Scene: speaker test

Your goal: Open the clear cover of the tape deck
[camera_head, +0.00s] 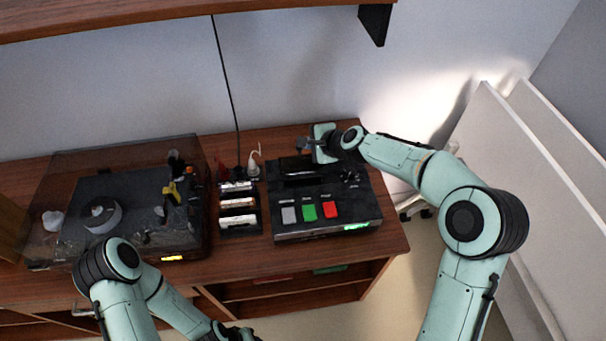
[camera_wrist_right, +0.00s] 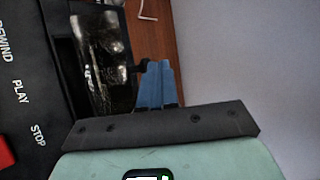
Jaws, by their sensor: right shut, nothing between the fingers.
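The black tape deck (camera_head: 330,231) sits at the right end of the wooden cabinet, with a grey, a green and a red button on its front. Its clear cover (camera_wrist_right: 103,62) is a glossy dark pane in the right wrist view; I cannot tell how far it is raised. My right gripper (camera_head: 304,147) is at the back of the deck, behind the cover. In the wrist view its blue fingertips (camera_wrist_right: 156,70) are together and empty, just right of the cover by a small dark tab.
A turntable (camera_head: 85,205) under a transparent lid stands at the left. A white plug with a cable (camera_head: 254,162) is behind the rack. A shelf (camera_head: 150,12) hangs above; white panels (camera_head: 500,190) lean at the right.

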